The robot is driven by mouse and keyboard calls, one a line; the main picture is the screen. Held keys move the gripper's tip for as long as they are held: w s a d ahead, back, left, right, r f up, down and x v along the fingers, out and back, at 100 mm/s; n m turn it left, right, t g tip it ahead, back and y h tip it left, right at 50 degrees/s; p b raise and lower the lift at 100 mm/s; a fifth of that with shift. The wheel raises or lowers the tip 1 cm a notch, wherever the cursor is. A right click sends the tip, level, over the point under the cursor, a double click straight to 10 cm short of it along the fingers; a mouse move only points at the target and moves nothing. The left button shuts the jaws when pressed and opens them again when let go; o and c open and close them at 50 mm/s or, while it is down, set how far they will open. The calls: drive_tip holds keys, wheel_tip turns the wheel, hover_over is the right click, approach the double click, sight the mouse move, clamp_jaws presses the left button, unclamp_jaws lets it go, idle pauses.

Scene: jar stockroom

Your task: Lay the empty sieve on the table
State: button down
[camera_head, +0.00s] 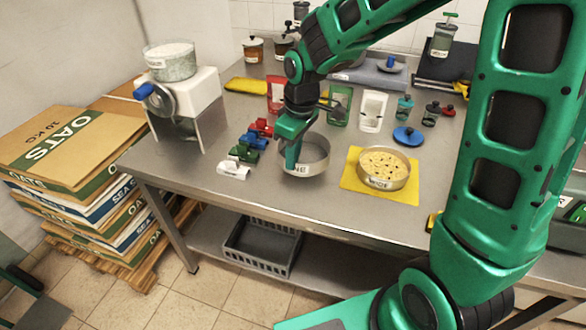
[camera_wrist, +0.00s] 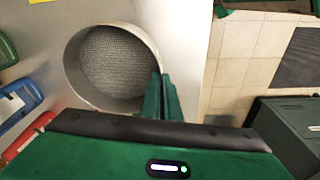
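The empty sieve (camera_head: 318,154) is a round metal ring with a label partly hidden by my gripper. It is at the table's front, left of the yellow mat. In the wrist view the sieve (camera_wrist: 78,88) shows its bare mesh with nothing on it. My gripper (camera_head: 292,165) points down at its rim, and in the wrist view the fingers (camera_wrist: 161,98) are close together on the rim's wall. The sieve looks level; I cannot tell whether its underside touches the metal table (camera_head: 215,198).
A second labelled sieve (camera_head: 384,182) with pale pieces in it stands on a yellow mat (camera_head: 352,183) to the right. Several coloured clips (camera_head: 250,142) lie to the left. The front edge is close.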

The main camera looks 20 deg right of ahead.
sight(293, 172)
drive_tip(key=shift+w+d+f, duration=0.15)
drive_tip(key=shift+d+f, duration=0.05)
drive_tip(key=shift+d, duration=0.05)
drive_tip(key=shift+f, duration=2)
drive_tip(key=c, duration=2)
unclamp_jaws()
drive_tip(key=r, duration=0.8)
drive_tip(key=s+d+r, duration=0.1)
drive_tip(key=r, duration=0.3)
drive_tip(key=shift+s, duration=0.1)
